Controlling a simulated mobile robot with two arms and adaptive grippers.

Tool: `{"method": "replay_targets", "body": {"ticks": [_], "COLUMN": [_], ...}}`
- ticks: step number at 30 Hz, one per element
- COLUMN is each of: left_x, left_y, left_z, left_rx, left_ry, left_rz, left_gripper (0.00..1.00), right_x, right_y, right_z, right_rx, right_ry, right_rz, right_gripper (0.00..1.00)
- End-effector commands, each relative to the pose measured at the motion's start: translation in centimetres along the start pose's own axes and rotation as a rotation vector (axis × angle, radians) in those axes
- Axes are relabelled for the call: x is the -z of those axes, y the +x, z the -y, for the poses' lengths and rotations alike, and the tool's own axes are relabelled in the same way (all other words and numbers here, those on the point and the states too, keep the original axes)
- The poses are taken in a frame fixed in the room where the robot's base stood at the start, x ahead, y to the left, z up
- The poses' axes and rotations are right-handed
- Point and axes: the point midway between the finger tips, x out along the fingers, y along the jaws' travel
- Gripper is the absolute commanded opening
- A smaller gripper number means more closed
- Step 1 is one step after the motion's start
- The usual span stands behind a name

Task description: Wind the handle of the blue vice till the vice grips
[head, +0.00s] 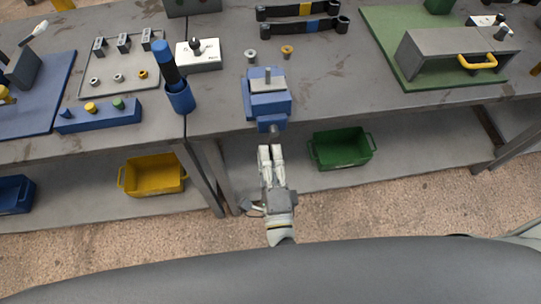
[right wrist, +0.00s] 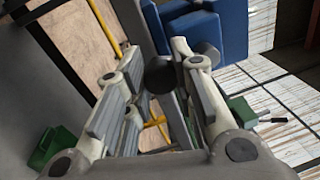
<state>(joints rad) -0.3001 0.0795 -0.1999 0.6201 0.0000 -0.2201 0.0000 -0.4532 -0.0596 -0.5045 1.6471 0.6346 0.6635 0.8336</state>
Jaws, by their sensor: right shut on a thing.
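The blue vice (head: 256,106) is fixed at the front edge of the grey bench, with a grey block or jaw piece on its top. Its blue body also shows in the right wrist view (right wrist: 218,28). My right gripper (head: 270,150) is just in front of the vice, below the bench edge, fingers pointing at it. In the right wrist view, a dark round knob of the vice's handle (right wrist: 160,75) sits between the fingers, which are shut on the handle. The rest of the handle is mostly hidden, so its angle cannot be told. My left gripper is out of view.
A green bin (head: 341,149) and a yellow bin (head: 155,176) stand on the lower shelf. A blue cup (head: 180,98) with a dark-blue tool is left of the vice. A grey cover with a yellow handle (head: 478,62) sits on a green mat at right.

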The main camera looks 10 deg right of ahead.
Motion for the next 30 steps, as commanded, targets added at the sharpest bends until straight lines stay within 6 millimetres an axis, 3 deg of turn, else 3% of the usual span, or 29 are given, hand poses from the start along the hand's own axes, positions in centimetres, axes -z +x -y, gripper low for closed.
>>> {"method": "replay_targets", "body": {"ticks": [3,4,9,20,23,30], "left_x": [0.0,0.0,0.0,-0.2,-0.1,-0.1], "left_y": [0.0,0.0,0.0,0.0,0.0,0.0], "left_z": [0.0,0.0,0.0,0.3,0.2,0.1], "left_rx": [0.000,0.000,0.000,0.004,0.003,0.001], "left_ry": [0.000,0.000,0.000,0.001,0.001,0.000], "left_rz": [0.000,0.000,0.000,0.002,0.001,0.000], "left_gripper": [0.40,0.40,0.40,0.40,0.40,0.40], "right_x": [-0.2,-0.2,-0.2,-0.1,-0.1,-0.1], "right_y": [-0.4,-0.4,-0.3,-0.4,-1.4,-6.4], "right_z": [-0.5,-0.5,-0.3,-0.1,-0.1,-0.2], "right_rx": [-0.013,-0.013,-0.010,-0.003,-0.005,-0.009], "right_ry": [-0.001,-0.001,-0.002,-0.002,-0.002,-0.003], "right_rz": [0.007,0.007,0.006,0.002,0.003,0.005], "right_gripper": [0.00,0.25,0.47,0.47,0.47,0.47]}}
